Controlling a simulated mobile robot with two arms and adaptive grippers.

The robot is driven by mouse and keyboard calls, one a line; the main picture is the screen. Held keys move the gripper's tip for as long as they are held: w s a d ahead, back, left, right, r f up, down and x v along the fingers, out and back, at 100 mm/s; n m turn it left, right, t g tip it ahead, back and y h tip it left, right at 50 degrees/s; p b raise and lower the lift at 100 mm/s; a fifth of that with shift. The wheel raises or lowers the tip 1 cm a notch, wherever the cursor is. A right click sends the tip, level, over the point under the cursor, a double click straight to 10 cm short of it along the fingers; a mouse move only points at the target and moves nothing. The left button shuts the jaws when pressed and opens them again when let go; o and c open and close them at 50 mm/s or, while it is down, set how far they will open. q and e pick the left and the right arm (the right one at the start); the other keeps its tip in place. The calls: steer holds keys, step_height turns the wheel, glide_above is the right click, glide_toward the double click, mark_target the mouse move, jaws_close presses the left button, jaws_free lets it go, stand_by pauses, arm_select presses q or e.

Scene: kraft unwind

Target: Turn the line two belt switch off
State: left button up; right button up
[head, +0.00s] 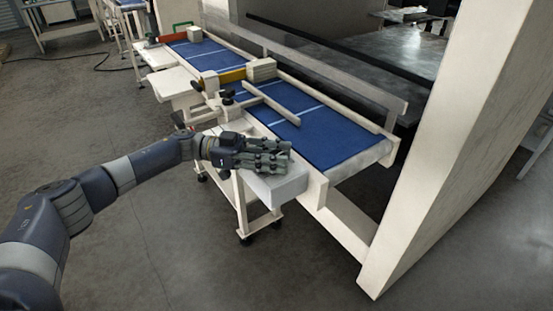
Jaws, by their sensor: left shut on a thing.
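My left gripper (272,159) is at the top of a pale box (285,187) at the near side of the blue conveyor belt (330,133). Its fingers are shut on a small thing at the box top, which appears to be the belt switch. The fingers hide the switch, so its position and any line label cannot be read. My right gripper is not in view.
A pale guard rail (340,75) runs along the belt's far side. A large pale panel (450,140) stands at the right. A diagonal bar (270,103) and a grey block (262,69) sit over the belt. The floor (150,240) in front is clear.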

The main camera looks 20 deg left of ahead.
arm_select(q)
steer(key=o, duration=1.1)
steer(key=shift+c, duration=0.2)
steer(key=s+a, duration=0.1)
steer(key=a, duration=1.1)
steer(key=shift+s, duration=0.1)
